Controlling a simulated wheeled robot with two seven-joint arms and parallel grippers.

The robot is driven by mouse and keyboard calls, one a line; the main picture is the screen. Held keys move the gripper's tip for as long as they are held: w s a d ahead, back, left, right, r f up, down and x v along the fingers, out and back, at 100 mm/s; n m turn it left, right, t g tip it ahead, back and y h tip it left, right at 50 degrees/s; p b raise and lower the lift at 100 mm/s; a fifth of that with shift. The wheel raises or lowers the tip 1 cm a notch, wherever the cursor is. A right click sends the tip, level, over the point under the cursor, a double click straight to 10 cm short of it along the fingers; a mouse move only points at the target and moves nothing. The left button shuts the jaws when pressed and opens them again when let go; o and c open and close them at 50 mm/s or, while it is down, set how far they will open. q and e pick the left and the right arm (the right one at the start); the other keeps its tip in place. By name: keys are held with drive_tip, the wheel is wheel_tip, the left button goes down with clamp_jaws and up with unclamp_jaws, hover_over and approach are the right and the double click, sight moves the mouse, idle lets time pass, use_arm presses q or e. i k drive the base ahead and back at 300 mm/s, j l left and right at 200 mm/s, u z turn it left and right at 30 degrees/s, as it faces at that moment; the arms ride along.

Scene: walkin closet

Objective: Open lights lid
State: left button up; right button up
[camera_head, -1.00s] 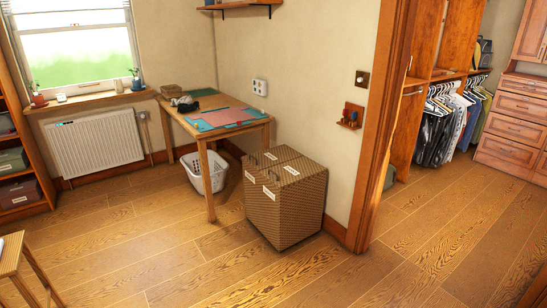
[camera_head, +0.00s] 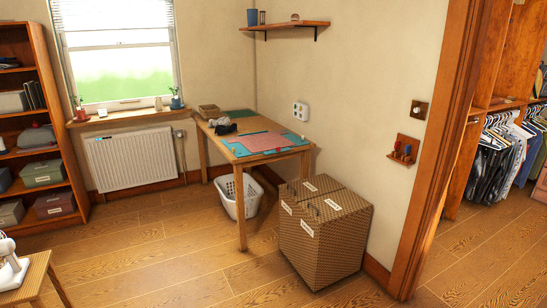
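A woven brown hamper (camera_head: 322,232) stands on the floor against the wall, to the right of the work table and left of the doorway. Its top is split into two lids, both shut. More white labels are on the upper front face. The label lettering is too small to read, so I cannot tell which lid is for lights. Neither of my grippers shows in the view.
A wooden work table (camera_head: 243,160) with a mat stands left of the hamper, a white laundry basket (camera_head: 238,196) under it. The door frame (camera_head: 443,150) rises at right. A small table (camera_head: 24,280) is at lower left. The floor in front is clear.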

sight(300, 190)
drive_tip(key=i+j+u, duration=0.2)
drive_tip(key=i, duration=0.85)
drive_tip(key=i+j+u, duration=0.2)
drive_tip(key=i, duration=0.9)
drive_tip(key=i+j+z, duration=0.1)
drive_tip(key=i+z, duration=0.35)
drive_tip(key=i+j+z, duration=0.35)
drive_tip(key=i+z, duration=0.15)
drive_tip(key=i, duration=0.15)
drive_tip(key=i+j+z, duration=0.95)
drive_tip(key=j, duration=0.2)
drive_tip(key=k, duration=0.1)
